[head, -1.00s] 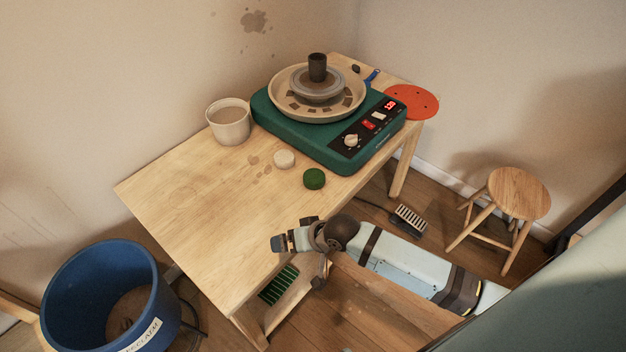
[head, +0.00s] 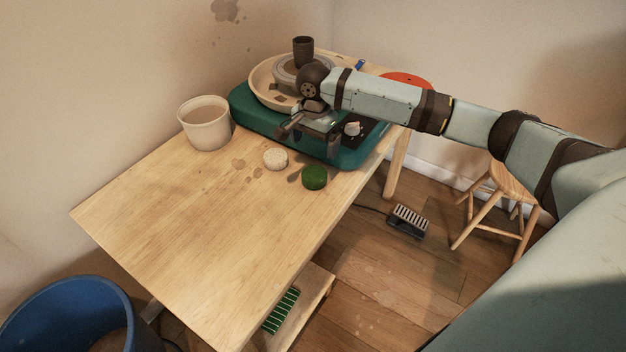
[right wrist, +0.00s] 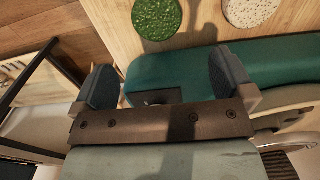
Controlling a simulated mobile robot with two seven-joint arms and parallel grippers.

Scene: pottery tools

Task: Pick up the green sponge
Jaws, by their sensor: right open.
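The green sponge (head: 314,177) is a small round dark-green puck on the wooden table, near its right edge in front of the teal wheel base. It also shows at the top of the right wrist view (right wrist: 157,18). My right gripper (head: 308,142) hangs over the front of the wheel base, a little behind and above the sponge and apart from it. In the right wrist view its two fingers are wide apart with nothing between them, and the sponge lies beyond the fingertips. My left gripper is not in view.
A cream round sponge (head: 275,159) lies left of the green one. The teal pottery wheel (head: 240,107) and a white bucket (head: 205,123) stand behind. The table's front left (head: 190,230) is clear. A blue bin (head: 75,315) and a stool (head: 512,184) stand on the floor.

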